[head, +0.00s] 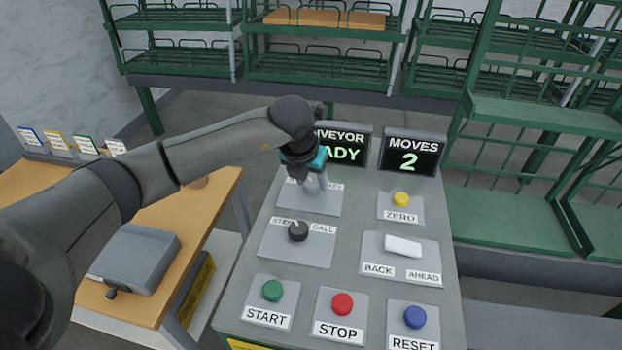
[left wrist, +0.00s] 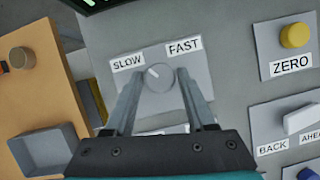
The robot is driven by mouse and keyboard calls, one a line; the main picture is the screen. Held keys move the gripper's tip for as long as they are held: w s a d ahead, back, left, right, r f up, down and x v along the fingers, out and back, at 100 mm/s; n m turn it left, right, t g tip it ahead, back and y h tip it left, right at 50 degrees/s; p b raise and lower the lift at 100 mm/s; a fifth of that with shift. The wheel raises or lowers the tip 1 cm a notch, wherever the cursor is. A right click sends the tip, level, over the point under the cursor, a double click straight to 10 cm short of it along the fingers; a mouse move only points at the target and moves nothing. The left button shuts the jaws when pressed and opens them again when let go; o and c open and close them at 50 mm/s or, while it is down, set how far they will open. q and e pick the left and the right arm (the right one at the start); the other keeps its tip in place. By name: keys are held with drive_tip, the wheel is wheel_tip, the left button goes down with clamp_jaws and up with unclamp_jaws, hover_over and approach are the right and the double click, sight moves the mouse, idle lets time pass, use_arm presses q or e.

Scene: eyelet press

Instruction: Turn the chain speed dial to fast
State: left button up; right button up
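The speed dial (left wrist: 158,78) is a round grey knob with a white mark. The mark points up and left, to the side of the SLOW label (left wrist: 127,62); the FAST label (left wrist: 184,46) is at its upper right. My left gripper (left wrist: 158,80) is open, with one finger on each side of the dial in the left wrist view. I cannot tell whether the fingers touch it. In the head view my left gripper (head: 315,187) points down over the upper left plate (head: 325,205) of the console and hides the dial. My right gripper is not in view.
Just below is a black selector knob (head: 298,231). The console (head: 355,220) also has a yellow ZERO button (head: 401,199), a white rocker (head: 403,246), and START, STOP and RESET buttons. A screen reads MOVES 2 (head: 412,155). A wooden table (head: 215,190) stands left.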

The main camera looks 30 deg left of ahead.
use_arm(q)
clamp_jaws()
drive_tip(key=shift+m, duration=0.4)
drive_tip(key=shift+a+m+h+b, duration=0.1)
drive_tip(key=shift+m+h+b, duration=0.5)
drive_tip(key=shift+m+b, duration=0.3)
drive_tip(key=m+h+b, duration=0.1)
drive_tip(key=m, duration=0.2)
drive_tip(key=shift+w+a+m+g, duration=0.1)
drive_tip(key=shift+m+g, duration=0.2)
drive_tip(key=shift+m, duration=0.1)
drive_tip(key=m, duration=0.2)
drive_tip(key=m+g+h+b, duration=0.1)
drive_tip(key=m, duration=0.1)
drive_tip(key=shift+w+h+b, duration=0.1)
drive_tip(key=shift+h+b, duration=0.2)
drive_tip(key=shift+a+m+g+h+b, duration=0.1)
drive_tip(key=shift+m+g+h+b, duration=0.35)
drive_tip(key=shift+m, duration=1.25)
